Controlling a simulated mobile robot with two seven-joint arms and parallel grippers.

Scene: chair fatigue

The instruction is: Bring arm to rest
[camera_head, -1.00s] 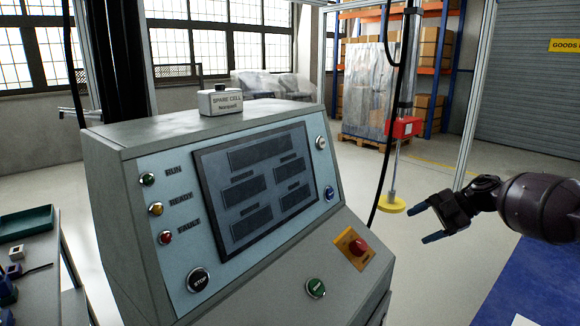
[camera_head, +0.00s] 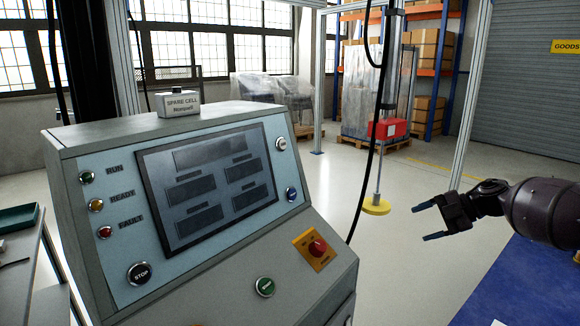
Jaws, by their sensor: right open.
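My right gripper (camera_head: 430,221) reaches in from the right edge on my dark arm. Its jaws are apart and hold nothing. It is in the air, to the right of the control console (camera_head: 190,200) and apart from it. In the picture it sits just right of a yellow disc (camera_head: 376,206) on the end of a grey rod. My left gripper is not in view.
The console has a dark screen (camera_head: 207,184), a red knob on a yellow plate (camera_head: 318,247) and a white spare cell box (camera_head: 178,103) on top. A green tray (camera_head: 17,219) lies at the left. Blue surface (camera_head: 510,290) lies lower right. Shelving stands behind.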

